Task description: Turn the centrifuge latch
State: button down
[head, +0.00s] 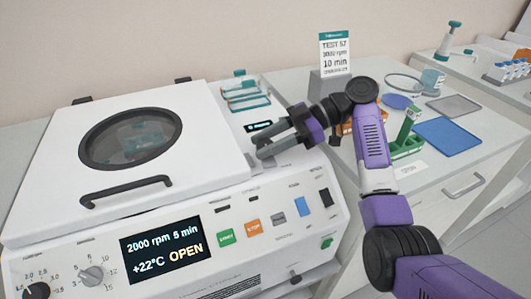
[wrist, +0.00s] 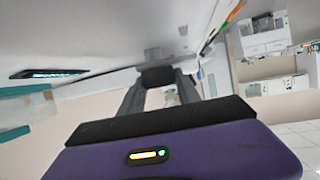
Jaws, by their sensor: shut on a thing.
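The white centrifuge (head: 290,190) stands at the left in the head view. Its lid (head: 60,165), with a round dark window and a black handle (head: 127,188), lies down. The display (head: 162,243) reads 2000 rpm 5 min, +22°C, OPEN. My gripper (head: 260,143) is at the right of the lid, over the top of the housing. In the wrist view my gripper is shut on a small dark block, which I take to be the latch (wrist: 158,77). In the head view the fingers mostly hide the latch, so I cannot tell its angle.
A sign (head: 335,52) reading TEST 57, 10 min stands behind my arm. A teal-topped clear box (head: 245,95) sits behind the gripper. On the right bench are a green rack (head: 405,147), a blue tray (head: 447,136) and a grey tray (head: 454,105).

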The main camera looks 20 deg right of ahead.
jog(key=shift+f+n+g+b, duration=0.1)
jog(key=shift+n+g+b, duration=0.4)
jog(key=shift+n+g, duration=0.4)
jog(key=shift+g, duration=0.3)
jog(key=c, duration=0.9)
grip_release()
jog(key=shift+o, duration=0.2)
jog(key=shift+v, duration=3.85)
